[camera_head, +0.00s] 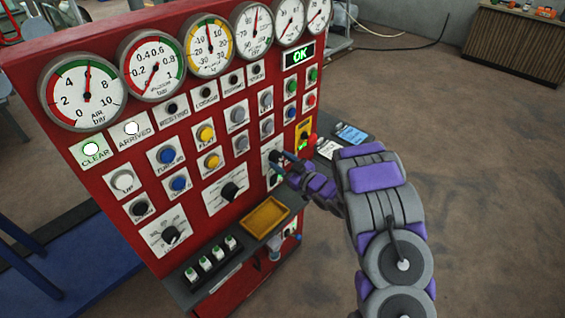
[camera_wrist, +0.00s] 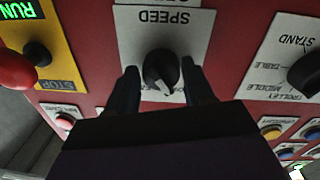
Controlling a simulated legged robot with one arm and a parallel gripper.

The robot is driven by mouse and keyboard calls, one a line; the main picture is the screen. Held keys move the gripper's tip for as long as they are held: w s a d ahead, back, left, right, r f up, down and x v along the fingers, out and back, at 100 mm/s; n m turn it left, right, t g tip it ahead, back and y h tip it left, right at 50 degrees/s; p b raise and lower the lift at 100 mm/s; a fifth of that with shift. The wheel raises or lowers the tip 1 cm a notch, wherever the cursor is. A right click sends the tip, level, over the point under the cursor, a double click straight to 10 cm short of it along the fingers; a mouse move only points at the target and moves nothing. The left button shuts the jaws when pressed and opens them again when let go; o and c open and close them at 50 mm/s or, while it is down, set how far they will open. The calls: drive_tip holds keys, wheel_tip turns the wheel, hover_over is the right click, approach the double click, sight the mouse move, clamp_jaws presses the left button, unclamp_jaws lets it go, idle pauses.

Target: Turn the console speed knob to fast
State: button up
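The speed knob (camera_wrist: 160,69) is a black round knob with a white pointer on a pale plate marked SPEED (camera_wrist: 190,22), upside down in the wrist view. Its pointer aims toward the bottom of that picture, slightly right. My gripper (camera_wrist: 160,66) has its two dark fingers apart, one on each side of the knob, with visible gaps; I see no clear contact. In the head view my gripper (camera_head: 278,160) is at the right part of the red console (camera_head: 130,28) and hides the knob. The fast and slow markings are not readable.
A red button with a yellow RUN/STOP plate (camera_wrist: 56,45) is left of the knob in the wrist view; a STAND knob (camera_wrist: 306,72) is at right. A yellow tray (camera_head: 250,232) and switches (camera_head: 211,257) sit on the lower ledge. Open floor lies right of the console.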

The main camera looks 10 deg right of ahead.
drive_tip(key=c, duration=0.6)
drive_tip(key=shift+c, duration=0.2)
drive_tip(key=shift+r+p, duration=0.1)
drive_tip(key=shift+p, duration=0.4)
drive_tip(key=m+p, duration=0.2)
drive_tip(key=p, duration=0.1)
drive_tip(key=shift+r, duration=0.2)
drive_tip(key=m+p, duration=0.3)
drive_tip(key=p, duration=0.2)
drive_tip(key=shift+s+a+m, duration=0.1)
drive_tip(key=shift+m, duration=0.2)
drive_tip(key=shift+r+m+p, duration=0.1)
drive_tip(key=shift+m+p, duration=0.8)
drive_tip(key=shift+p, duration=0.15)
drive_tip(key=m+p, duration=0.3)
drive_tip(key=shift+m+g+p, duration=0.3)
drive_tip(key=shift+m+p, duration=0.4)
drive_tip(key=shift+m, duration=0.9)
